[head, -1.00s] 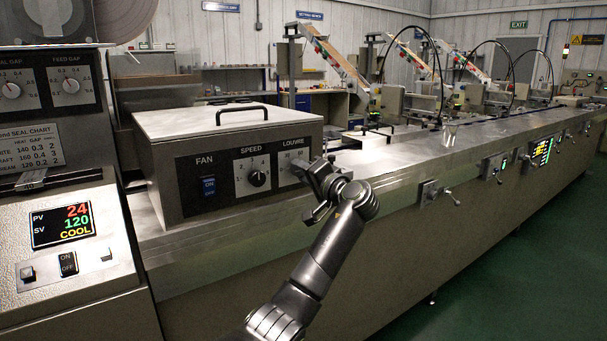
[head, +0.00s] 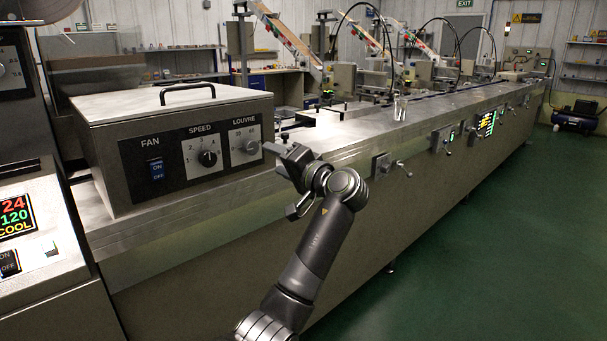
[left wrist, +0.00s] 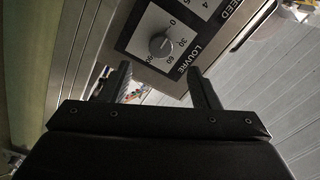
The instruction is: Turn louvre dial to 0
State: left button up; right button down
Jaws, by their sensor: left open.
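The louvre dial (head: 252,147) is a round grey knob on a white plate at the right end of the box's front panel. It also shows in the left wrist view (left wrist: 161,46), with 0, 30, 60 and 90 printed around it; I cannot tell its exact setting. My left gripper (head: 281,178) is open and empty, just right of and slightly below the dial in the head view. In the left wrist view the two fingers (left wrist: 163,84) stand apart, with the knob beyond their tips and untouched. My right gripper is not in view.
The speed dial (head: 208,158) and the fan switch (head: 157,170) sit left of the louvre dial on the same metal box (head: 165,103). A control panel (head: 20,225) stands at the left. The long steel machine bed (head: 340,153) runs right; the green floor (head: 470,270) is clear.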

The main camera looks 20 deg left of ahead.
pick_arm(q)
jog(key=v, duration=0.8)
jog(key=shift+d+b, duration=0.3)
jog(key=shift+s, duration=0.1)
